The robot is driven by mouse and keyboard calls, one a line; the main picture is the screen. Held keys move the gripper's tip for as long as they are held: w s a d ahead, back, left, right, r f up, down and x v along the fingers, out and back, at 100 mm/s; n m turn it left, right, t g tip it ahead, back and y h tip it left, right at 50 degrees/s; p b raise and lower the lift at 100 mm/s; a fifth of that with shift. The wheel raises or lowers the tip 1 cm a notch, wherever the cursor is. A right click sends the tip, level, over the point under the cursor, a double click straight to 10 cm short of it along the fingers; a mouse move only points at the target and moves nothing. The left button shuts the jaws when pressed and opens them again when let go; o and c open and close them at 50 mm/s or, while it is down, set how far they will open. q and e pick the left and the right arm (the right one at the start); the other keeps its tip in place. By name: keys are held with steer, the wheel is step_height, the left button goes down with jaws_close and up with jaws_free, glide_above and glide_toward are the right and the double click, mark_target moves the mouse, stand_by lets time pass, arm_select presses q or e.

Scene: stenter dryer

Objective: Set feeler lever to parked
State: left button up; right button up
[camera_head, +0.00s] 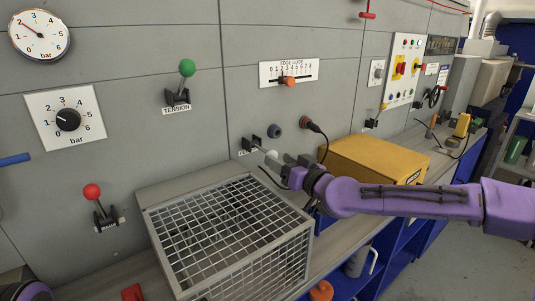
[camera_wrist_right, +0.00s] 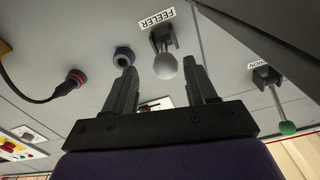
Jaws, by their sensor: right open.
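The feeler lever has a pale grey ball knob (camera_wrist_right: 165,65) on a short stem. It comes out of a dark bracket beside the FEELER label (camera_wrist_right: 158,19) in the right wrist view. In the head view its bracket (camera_head: 252,143) is on the grey wall panel, just above the mesh cage, and the label is mostly hidden. My right gripper (camera_wrist_right: 160,75) is open, with the knob appearing between its two fingertips. I see no clear contact with either finger. In the head view, my right gripper (camera_head: 279,160) reaches the lever from the right. My left gripper is not in view.
A wire mesh cage (camera_head: 230,232) stands below the lever. A yellow box (camera_head: 372,158) is behind my right arm. A plugged cable (camera_head: 307,125) and a blue socket (camera_wrist_right: 124,56) are close to the lever. The green-knobbed TENSION lever (camera_head: 186,69) is up to the left.

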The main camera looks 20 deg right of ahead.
mark_target(267, 151)
steer(key=x, duration=0.5)
steer(key=shift+a+r+p, duration=0.2)
steer(key=shift+a+p, duration=0.2)
steer(key=shift+w, duration=0.4)
